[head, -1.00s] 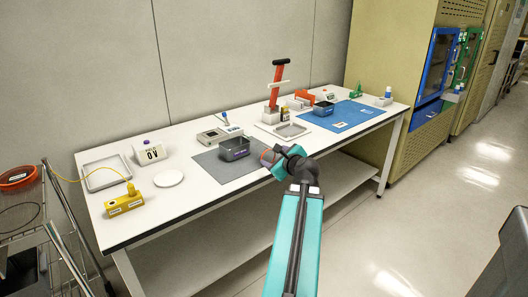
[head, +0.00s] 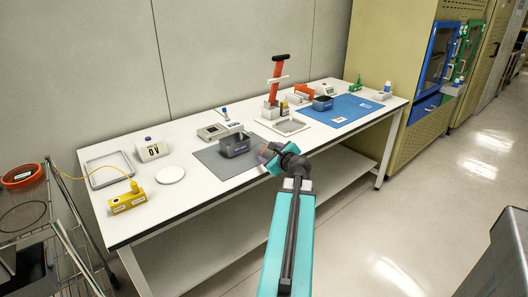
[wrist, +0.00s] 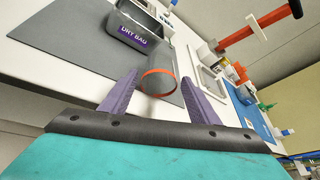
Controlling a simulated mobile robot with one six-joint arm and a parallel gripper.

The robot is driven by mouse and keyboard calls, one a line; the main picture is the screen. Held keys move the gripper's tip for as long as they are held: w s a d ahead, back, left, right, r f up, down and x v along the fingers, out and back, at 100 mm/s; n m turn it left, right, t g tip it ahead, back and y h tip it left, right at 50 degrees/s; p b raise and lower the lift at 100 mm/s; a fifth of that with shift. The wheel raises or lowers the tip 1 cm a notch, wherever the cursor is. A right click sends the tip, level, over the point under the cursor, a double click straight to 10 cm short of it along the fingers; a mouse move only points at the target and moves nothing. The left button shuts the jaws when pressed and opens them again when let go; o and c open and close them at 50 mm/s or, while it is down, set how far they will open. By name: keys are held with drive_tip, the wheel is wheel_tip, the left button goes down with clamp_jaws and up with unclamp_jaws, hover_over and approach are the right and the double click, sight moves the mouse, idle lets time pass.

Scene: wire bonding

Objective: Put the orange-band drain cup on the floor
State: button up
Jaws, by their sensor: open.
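The orange-band drain cup (wrist: 158,83) shows in the wrist view as a small round cup with an orange ring. It sits at the grey mat's edge, framed between my two purple fingertips. My gripper (wrist: 160,76) is open, with a gap showing on both sides of the cup; I cannot tell how deep the cup is between the fingers. In the head view my arm and gripper (head: 264,154) reach over the bench's front edge and mostly hide the cup. The floor (head: 400,215) is bare and shiny right of the bench.
A dark grey bin (head: 236,146) with a purple label, seemingly "DRY BAG" (wrist: 140,32), stands on the grey mat (head: 215,165) near the cup. A white disc (head: 171,175) and yellow block (head: 128,201) lie left. The lower shelf (head: 205,235) is under the bench. A wire rack (head: 70,245) stands left.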

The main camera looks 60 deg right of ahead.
sight(267, 150)
idle(0.3)
drive_tip(key=shift+x, duration=2.6)
drive_tip(key=shift+s+d+f, duration=0.1)
drive_tip(key=shift+s+f, duration=0.05)
drive_tip(key=c, duration=0.8)
